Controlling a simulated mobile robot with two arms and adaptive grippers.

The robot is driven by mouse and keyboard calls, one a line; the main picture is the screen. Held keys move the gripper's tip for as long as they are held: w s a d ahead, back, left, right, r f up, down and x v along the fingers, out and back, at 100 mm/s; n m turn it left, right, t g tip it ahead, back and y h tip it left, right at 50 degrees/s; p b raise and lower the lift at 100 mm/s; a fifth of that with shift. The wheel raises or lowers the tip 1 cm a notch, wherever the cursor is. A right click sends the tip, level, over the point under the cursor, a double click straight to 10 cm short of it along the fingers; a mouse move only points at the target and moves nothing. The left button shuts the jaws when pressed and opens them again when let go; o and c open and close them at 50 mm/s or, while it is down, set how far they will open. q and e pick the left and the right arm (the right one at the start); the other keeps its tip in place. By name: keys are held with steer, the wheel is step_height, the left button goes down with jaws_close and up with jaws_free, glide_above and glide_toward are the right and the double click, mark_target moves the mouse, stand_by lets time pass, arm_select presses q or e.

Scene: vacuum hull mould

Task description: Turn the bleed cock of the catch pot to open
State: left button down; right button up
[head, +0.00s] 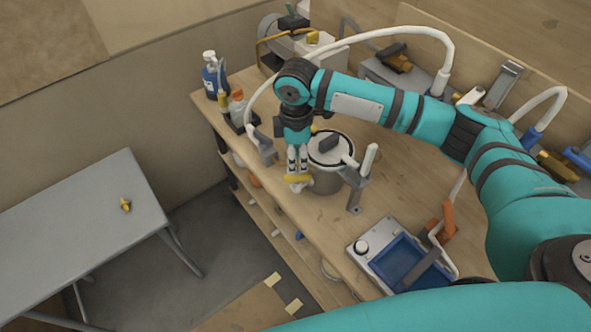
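The catch pot (325,182) is a grey cylinder with a pale-rimmed lid and a dark block on top, standing near the front edge of the wooden bench. A small yellow handle (299,179), which looks like its bleed cock, sticks out at the pot's left side. My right gripper (297,174) points down right at this handle, its two fingertips close together. The fingertips cover part of the handle, so I cannot tell whether they grip it or which way the cock is turned. My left gripper is not in view.
A clamp-like grey bracket (355,190) stands just right of the pot. White hoses (400,32) arch over the bench (312,232). Bottles (212,78) stand at its far left end. A blue tray-like unit (400,262) lies at the right. A grey table (80,215) stands apart at left.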

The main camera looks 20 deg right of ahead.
mark_target(296, 175)
step_height(296, 175, down, 7)
steer(key=shift+r+p, duration=0.1)
steer(key=shift+p, duration=0.25)
jaws_close()
